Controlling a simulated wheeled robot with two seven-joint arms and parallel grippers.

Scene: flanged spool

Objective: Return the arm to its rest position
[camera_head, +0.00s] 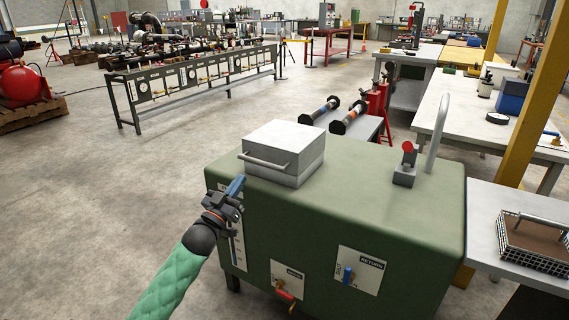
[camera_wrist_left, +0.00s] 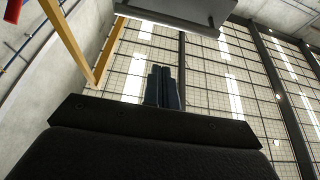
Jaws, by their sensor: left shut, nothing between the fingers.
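My left arm comes in from the bottom left of the head view in a green sleeve. Its gripper (camera_head: 236,186) is at the left front corner of the green tank, pointing up, close to the grey box's handle side. In the left wrist view the two dark fingers (camera_wrist_left: 163,88) stand together, shut with nothing between them, against the ceiling. I cannot tell from the head view whether the gripper touches the tank. My right arm is not in view.
The green tank (camera_head: 400,212) carries a grey box (camera_head: 284,150) with a bar handle and a red-knobbed lever (camera_head: 407,160). Valve handles stick out of its front. A white table (camera_head: 470,120) and a yellow post (camera_head: 535,100) stand at the right.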

